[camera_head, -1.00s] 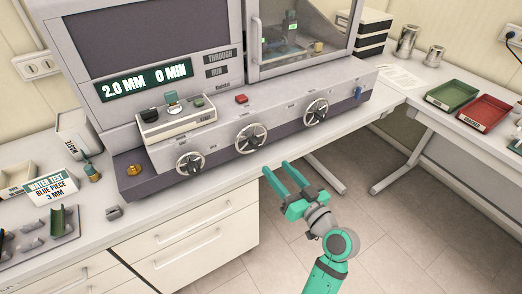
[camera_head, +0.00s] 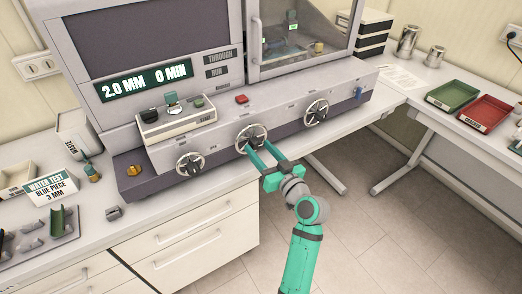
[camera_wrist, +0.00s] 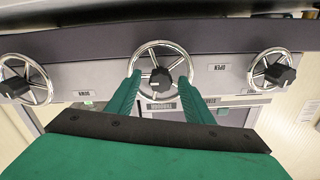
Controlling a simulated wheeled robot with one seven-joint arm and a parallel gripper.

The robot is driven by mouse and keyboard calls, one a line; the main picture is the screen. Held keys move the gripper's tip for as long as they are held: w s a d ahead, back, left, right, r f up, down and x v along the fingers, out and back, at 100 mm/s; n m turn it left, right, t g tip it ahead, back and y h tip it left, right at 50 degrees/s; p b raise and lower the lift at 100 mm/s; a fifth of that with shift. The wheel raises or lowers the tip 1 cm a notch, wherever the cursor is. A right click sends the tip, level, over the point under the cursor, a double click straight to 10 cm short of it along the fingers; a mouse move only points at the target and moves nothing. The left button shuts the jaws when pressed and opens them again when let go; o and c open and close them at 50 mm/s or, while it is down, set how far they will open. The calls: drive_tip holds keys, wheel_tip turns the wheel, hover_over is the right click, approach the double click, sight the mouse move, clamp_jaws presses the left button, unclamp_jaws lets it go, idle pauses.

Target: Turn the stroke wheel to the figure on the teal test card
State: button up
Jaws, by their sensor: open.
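Three spoked handwheels sit along the machine's front: a left wheel (camera_head: 190,163), a middle wheel (camera_head: 251,138) and a right wheel (camera_head: 316,112). Which is the stroke wheel I cannot read. My gripper (camera_head: 262,146) is open at the middle wheel. In the wrist view its fingertips (camera_wrist: 160,75) lie either side of the dark hub of the middle wheel (camera_wrist: 161,48), over the near part of the rim; contact is unclear. The teal-banded test card (camera_head: 52,188) reads "WATER TEST, BLUE PIECE, 3 MM". The machine's display (camera_head: 145,80) reads "2.0 MM 0 MIN".
A red button (camera_head: 241,99) and a small sample box (camera_head: 177,119) are above the wheels. A blue lever (camera_head: 359,92) is at the right end. A green tray (camera_head: 452,95) and a red tray (camera_head: 485,111) lie on the right bench. Open floor is below my arm.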

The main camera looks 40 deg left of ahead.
drive_tip(key=shift+d, duration=0.1)
drive_tip(key=shift+s, duration=0.1)
drive_tip(key=shift+a, duration=0.2)
drive_tip(key=c, duration=0.4)
drive_tip(key=shift+s, duration=0.1)
drive_tip(key=c, duration=0.6)
drive_tip(key=shift+c, duration=0.2)
drive_tip(key=shift+m, duration=1.5)
drive_tip(key=shift+r+m, duration=0.1)
drive_tip(key=shift+m, duration=1.3)
